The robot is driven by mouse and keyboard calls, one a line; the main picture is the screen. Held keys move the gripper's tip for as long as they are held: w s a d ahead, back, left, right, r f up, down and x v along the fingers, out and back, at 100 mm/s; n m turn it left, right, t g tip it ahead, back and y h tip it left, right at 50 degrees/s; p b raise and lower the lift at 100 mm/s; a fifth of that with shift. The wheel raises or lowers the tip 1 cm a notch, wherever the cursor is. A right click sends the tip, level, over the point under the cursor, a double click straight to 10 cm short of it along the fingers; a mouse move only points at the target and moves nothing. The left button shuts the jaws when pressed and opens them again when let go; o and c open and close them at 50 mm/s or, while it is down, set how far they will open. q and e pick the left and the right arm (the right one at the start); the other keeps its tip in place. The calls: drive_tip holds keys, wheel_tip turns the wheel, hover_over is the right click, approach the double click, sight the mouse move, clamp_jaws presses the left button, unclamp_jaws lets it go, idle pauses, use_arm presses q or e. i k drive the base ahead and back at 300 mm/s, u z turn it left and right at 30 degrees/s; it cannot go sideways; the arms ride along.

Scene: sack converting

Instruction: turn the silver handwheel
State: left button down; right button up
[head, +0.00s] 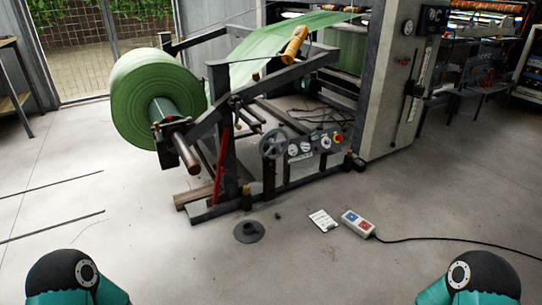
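A grey, silver-looking handwheel (272,144) with spokes is mounted low on the front of the unwind stand. It sits just left of a small panel with dials (312,147). The wheel is upright and nothing covers it. Only teal and black parts of my two arms show, at the bottom left and bottom right corners. Both are well apart from the wheel. Neither gripper is in the picture.
A large green roll (145,97) hangs at the stand's left, its shaft sticking out forward. A dark round base (249,231), a white card (323,220) and a corded control box (358,222) lie on the floor. The front floor is mostly clear.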

sight(272, 141)
drive_tip(key=u, duration=0.1)
drive_tip(key=i, duration=1)
drive_tip(key=z, duration=0.1)
